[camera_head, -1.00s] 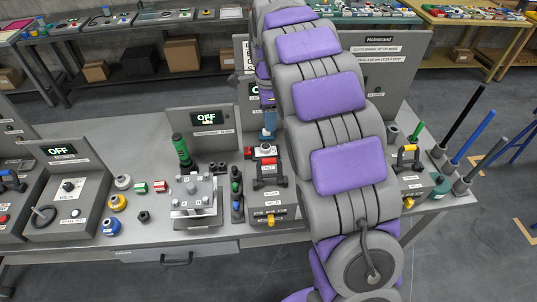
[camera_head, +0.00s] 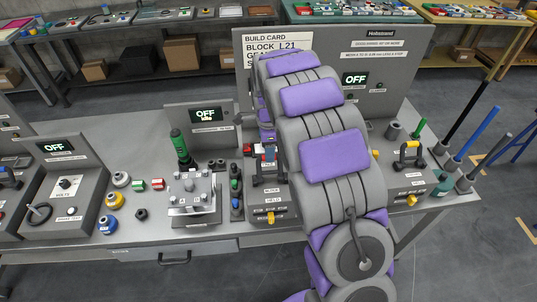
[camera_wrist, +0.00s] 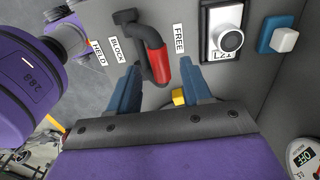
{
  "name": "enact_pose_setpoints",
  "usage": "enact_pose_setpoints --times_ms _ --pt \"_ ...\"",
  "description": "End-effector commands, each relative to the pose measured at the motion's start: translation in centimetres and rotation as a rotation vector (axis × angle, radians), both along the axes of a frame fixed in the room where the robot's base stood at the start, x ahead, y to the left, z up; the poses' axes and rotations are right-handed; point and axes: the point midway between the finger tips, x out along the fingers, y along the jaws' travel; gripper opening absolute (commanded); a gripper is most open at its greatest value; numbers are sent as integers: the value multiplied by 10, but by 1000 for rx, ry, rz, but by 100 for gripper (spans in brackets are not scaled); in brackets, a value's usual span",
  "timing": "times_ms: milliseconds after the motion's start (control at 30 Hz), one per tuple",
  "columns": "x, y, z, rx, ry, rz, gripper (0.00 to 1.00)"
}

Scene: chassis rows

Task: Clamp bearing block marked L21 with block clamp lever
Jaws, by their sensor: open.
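The block clamp lever (camera_wrist: 157,62) shows in the wrist view with a red grip and a dark bent stem. It sits between the "BLOCK" label (camera_wrist: 118,50) and the "FREE" label (camera_wrist: 179,38); the "HELD" label (camera_wrist: 98,53) is further left. My gripper (camera_wrist: 162,70) is open, its two blue fingers on either side of the red grip. I cannot tell whether they touch it. The bearing block marked L21 (camera_wrist: 228,42), with a pale round knob-like face, is at the upper right.
A blue piece with a white cap (camera_wrist: 281,40) is right of the block. A yellow knob (camera_wrist: 179,97) lies just beyond the fingers. In the head view, a grey clamp fixture (camera_head: 194,193) stands left of the station. The build card (camera_head: 277,48) reads "BLOCK L21".

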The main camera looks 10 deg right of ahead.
Motion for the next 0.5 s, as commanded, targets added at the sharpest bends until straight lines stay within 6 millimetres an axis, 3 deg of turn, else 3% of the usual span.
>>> enact_pose_setpoints --times_ms 200,500 --pt "0 0 -19 0 -4 0 49" --pt "1 0 -22 -1 -5 0 49"
